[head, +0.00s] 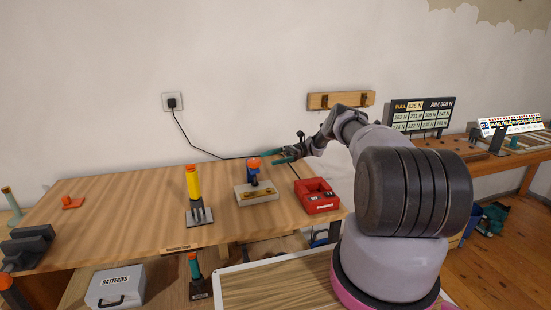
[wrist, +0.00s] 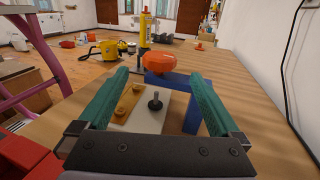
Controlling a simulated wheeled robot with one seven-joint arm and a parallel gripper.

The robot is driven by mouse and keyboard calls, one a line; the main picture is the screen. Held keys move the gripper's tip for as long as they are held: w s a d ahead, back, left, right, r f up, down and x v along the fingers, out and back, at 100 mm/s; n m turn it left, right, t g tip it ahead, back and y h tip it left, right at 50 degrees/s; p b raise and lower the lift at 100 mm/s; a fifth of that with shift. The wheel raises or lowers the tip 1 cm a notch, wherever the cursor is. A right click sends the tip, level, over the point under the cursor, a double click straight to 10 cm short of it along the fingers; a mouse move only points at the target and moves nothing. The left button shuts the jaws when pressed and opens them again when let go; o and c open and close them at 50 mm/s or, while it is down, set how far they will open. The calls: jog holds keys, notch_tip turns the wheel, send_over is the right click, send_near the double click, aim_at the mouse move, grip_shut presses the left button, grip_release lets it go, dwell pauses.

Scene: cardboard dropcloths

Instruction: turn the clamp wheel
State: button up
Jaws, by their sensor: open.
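The orange clamp wheel (head: 254,163) sits on top of a blue clamp body (head: 253,179) on a pale base plate (head: 242,198) on the workbench. In the wrist view the wheel (wrist: 173,62) lies ahead, right of centre, just past the fingertips. The blue body (wrist: 192,120) is partly hidden behind the right finger. My gripper (head: 283,155) is to the right of the wheel in the head view, level with it or slightly above. Its two green fingers are spread wide, with nothing held between them (wrist: 158,78).
A yellow cylinder (head: 192,183) stands on a grey stand left of the clamp. A red box (head: 317,197) lies right of the clamp, below my arm. A wall rail (head: 341,100) is above, and a black cord (head: 186,132) hangs behind the bench. The bench's left part is mostly clear.

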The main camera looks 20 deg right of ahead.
jog(key=shift+v, duration=1.15)
jog(key=s+a+r+n+h, duration=0.1)
jog(key=a+r+n+h, duration=0.15)
jog(key=r, duration=0.65)
jog(key=s+a+r+n+h, duration=0.1)
jog(key=a+r+n+h, duration=0.15)
jog(key=r, duration=0.55)
jog(key=s+a+r+n+t+h, duration=0.25)
jog(key=s+r+h, duration=0.4)
jog(key=r, duration=0.75)
jog(key=s+r+n+t+h, duration=0.1)
jog(key=s+r+t, duration=0.1)
jog(key=s+r, duration=0.5)
jog(key=s+r+n+t+h, duration=0.1)
jog(key=s+r+t, duration=0.1)
jog(key=s, duration=0.9)
jog(key=s+d+t+h, duration=0.1)
jog(key=s+t, duration=0.1)
jog(key=s, duration=0.6)
jog(key=s+d+n+t+h, duration=0.1)
jog(key=s+d+t, duration=0.1)
jog(key=s, duration=0.6)
jog(key=shift+f+t, duration=0.4)
jog(key=shift+t, duration=0.45)
